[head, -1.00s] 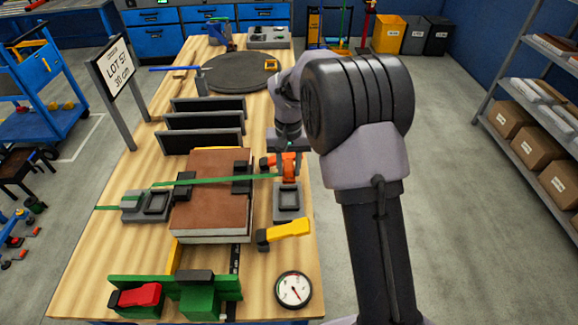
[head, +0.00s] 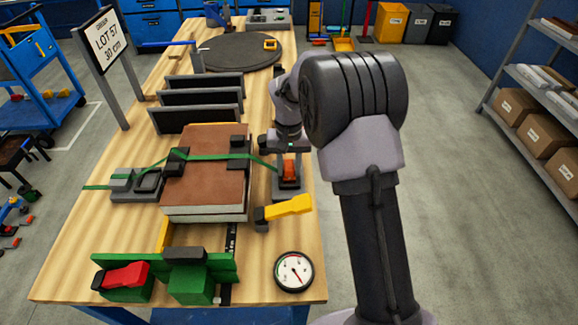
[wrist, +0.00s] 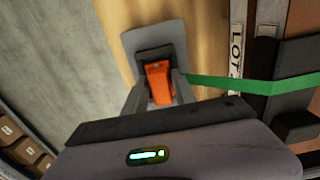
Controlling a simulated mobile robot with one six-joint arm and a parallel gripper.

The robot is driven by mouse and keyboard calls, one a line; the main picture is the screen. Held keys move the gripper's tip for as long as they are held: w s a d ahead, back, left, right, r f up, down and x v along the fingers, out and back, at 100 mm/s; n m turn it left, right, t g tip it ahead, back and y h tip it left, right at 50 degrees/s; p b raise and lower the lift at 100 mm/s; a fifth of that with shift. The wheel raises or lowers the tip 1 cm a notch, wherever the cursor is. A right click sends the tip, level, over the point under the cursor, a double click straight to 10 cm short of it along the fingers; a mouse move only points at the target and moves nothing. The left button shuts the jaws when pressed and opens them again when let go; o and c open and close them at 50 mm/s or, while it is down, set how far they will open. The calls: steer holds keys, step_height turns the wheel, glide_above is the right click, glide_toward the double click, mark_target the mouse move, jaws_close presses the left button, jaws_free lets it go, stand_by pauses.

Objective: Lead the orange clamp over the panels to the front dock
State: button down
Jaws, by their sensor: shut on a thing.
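The orange clamp (head: 290,170) is at the right side of the panels, at the grey dock (head: 289,193) there. My gripper (wrist: 158,96) is shut on the clamp, which also shows in the wrist view (wrist: 159,82) between the fingers, over the grey dock (wrist: 150,38). Whether the clamp rests in the dock or hangs just above it I cannot tell. A green strap (head: 210,157) runs from the left dock (head: 137,184) across the brown-topped panels (head: 207,186) to the clamp. It passes by black corner pieces and looks bent, not straight.
A yellow-handled tool (head: 288,208) lies just in front of the right dock, with a round gauge (head: 294,271) nearer. Black upright plates (head: 197,118) stand behind the panels. A green fixture with a red handle (head: 120,275) is at the front left.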

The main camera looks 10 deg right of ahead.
steer(key=shift+s, duration=0.2)
steer(key=c, duration=0.9)
jaws_free()
steer(key=shift+c, duration=0.2)
step_height(320, 180, up, 17)
steer(key=p, duration=0.7)
steer(key=shift+r, duration=0.2)
steer(key=s+a+r+t+b, duration=0.2)
steer(key=s+r, duration=0.7)
steer(key=s, duration=0.3)
steer(key=s+a+f+m+t+y+b, duration=0.1)
steer(key=s+a+f+m+t+y, duration=0.1)
steer(key=s, duration=1.6)
steer(key=shift+f+t, duration=0.15)
steer(key=shift+t, duration=0.75)
